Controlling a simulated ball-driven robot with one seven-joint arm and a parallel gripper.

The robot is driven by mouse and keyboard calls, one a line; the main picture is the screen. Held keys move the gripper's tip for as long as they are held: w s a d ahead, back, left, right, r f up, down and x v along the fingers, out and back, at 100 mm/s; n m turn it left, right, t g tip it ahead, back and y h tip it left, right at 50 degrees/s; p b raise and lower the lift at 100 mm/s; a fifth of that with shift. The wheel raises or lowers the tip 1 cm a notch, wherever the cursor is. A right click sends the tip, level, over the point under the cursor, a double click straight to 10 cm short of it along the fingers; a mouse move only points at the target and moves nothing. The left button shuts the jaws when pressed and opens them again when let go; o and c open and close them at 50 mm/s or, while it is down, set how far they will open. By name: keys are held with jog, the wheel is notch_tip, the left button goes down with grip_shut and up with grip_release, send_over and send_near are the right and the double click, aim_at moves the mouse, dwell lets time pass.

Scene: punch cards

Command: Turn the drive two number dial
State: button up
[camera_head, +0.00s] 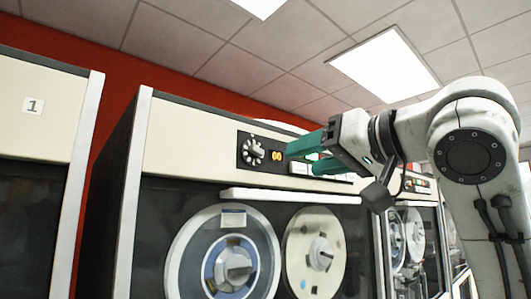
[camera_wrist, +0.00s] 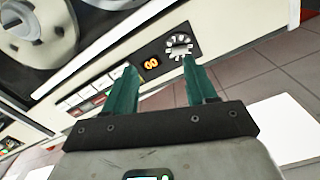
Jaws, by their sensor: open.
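No number label shows on this drive. An orange display (camera_head: 277,156) beside the dial seems to read 00. My gripper (camera_head: 303,157) is open and empty, its green fingers pointing at the panel to the right of the dial. In the wrist view, the dial (camera_wrist: 180,46) is just beyond the right fingertip, and the display (camera_wrist: 151,63) shows between the fingers. I see no finger around the dial; contact cannot be told.
A row of buttons (camera_wrist: 92,98) lies beside the display, near my left finger. A white ledge (camera_head: 290,196) runs below the panel, above two tape reels (camera_head: 222,255). A drive labelled 1 (camera_head: 33,105) stands at the left. More drives stand at the right.

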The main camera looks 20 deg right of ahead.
aim_at(260, 149)
jog(key=w+a+r+p, duration=0.1)
jog(key=w, duration=0.2)
jog(key=w+a+r+p, duration=0.1)
jog(key=w+a, duration=0.1)
jog(key=w+a+r+p, duration=0.1)
jog(key=w+a+p, duration=0.1)
jog(key=w, duration=0.1)
jog(key=shift+w+r, duration=0.15)
jog(key=shift+w, duration=0.15)
grip_shut()
dwell(0.6)
